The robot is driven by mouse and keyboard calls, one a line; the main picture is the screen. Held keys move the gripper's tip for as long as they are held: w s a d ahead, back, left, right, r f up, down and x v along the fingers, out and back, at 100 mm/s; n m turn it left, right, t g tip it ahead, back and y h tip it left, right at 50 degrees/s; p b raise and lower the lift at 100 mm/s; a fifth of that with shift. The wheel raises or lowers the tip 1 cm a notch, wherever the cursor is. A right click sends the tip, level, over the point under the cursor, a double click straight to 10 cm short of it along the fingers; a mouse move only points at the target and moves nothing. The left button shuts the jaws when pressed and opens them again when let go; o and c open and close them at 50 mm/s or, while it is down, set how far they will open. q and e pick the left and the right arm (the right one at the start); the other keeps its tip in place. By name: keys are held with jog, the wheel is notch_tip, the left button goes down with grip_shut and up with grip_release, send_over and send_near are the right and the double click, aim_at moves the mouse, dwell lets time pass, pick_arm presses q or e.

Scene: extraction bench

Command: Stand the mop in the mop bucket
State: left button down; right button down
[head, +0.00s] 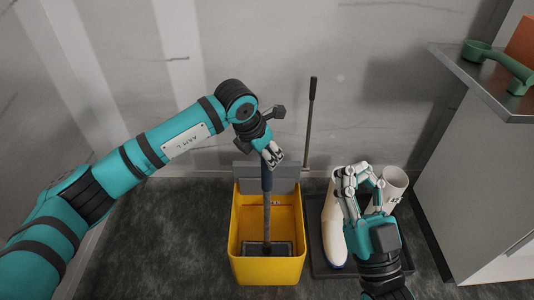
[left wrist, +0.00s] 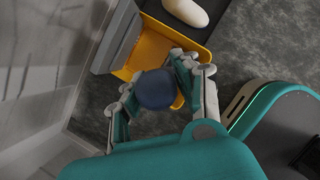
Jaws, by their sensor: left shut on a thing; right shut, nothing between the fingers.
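The mop has a dark grip and grey pole (head: 267,210), with a flat dark head (head: 266,249) inside the outline of the yellow mop bucket (head: 238,262). The mop is close to upright. I cannot tell whether its head touches the bucket floor. My left gripper (head: 272,156) is shut on the top of the mop handle, above the bucket's back part. In the left wrist view, the round dark blue handle end (left wrist: 156,88) sits between the fingers, with the bucket (left wrist: 150,48) beyond. My right gripper (head: 362,176) is shut and empty, right of the bucket, in front of the boots.
A grey wringer (head: 284,171) sits at the bucket's back, with a tall dark lever (head: 310,115) beside it. White boots (head: 332,238) stand on a dark tray (head: 322,266) to the right. Floor left of the bucket is clear.

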pick_arm(q)
jog(key=shift+f+b, duration=0.4)
jog(key=shift+f, duration=0.2)
pick_arm(e)
jog(key=shift+s+d+r+t+y, duration=0.15)
jog(key=shift+s+r+t+y, duration=0.35)
jog(key=shift+s+r+t, duration=0.8)
jog(key=shift+s+r, duration=0.1)
jog(key=shift+s, duration=0.05)
pick_arm(q)
jog(key=c, duration=0.9)
grip_release()
jog(key=shift+f, duration=0.2)
jog(key=shift+c, duration=0.7)
jog(key=shift+r, duration=0.1)
